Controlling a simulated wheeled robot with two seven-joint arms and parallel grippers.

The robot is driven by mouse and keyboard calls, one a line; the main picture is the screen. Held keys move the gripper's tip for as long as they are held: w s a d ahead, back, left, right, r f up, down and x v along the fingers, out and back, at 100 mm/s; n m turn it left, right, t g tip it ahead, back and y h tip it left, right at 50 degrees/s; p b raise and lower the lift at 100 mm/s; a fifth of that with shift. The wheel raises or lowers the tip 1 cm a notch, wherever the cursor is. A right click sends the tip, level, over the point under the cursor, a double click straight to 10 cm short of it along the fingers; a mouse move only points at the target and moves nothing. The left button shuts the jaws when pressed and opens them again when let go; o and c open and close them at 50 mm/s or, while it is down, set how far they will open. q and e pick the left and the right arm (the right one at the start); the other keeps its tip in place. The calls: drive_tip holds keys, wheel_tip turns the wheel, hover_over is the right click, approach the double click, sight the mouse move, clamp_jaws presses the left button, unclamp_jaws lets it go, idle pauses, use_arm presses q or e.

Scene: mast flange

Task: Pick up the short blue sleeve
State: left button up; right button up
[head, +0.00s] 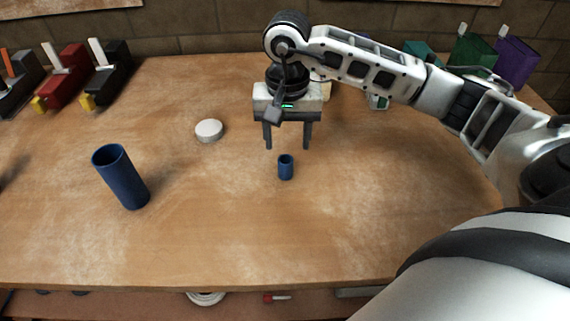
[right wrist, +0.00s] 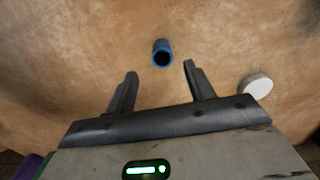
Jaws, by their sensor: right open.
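The short blue sleeve (head: 286,167) stands upright on the wooden table, near the middle in the head view. In the right wrist view the sleeve (right wrist: 162,52) shows its open top, beyond the fingertips and between their lines. My right gripper (head: 287,147) is open and empty, pointing down, above and behind the sleeve in the head view. Its two fingers also show in the right wrist view (right wrist: 160,70). It does not touch the sleeve. A taller blue tube (head: 122,178) stands on the table to the left. My left gripper is not in view.
A white round disc (head: 209,130) lies on the table (head: 215,235) left of the right gripper. The table around the short sleeve is clear.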

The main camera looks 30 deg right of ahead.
sight(286, 162)
wheel_tip(286, 162, down, 7)
drive_tip(key=shift+w+a+f+p, duration=0.1)
drive_tip(key=shift+a+f+p, duration=0.1)
drive_tip(key=shift+p, duration=0.35)
drive_tip(key=shift+d, duration=0.1)
drive_tip(key=c, duration=1)
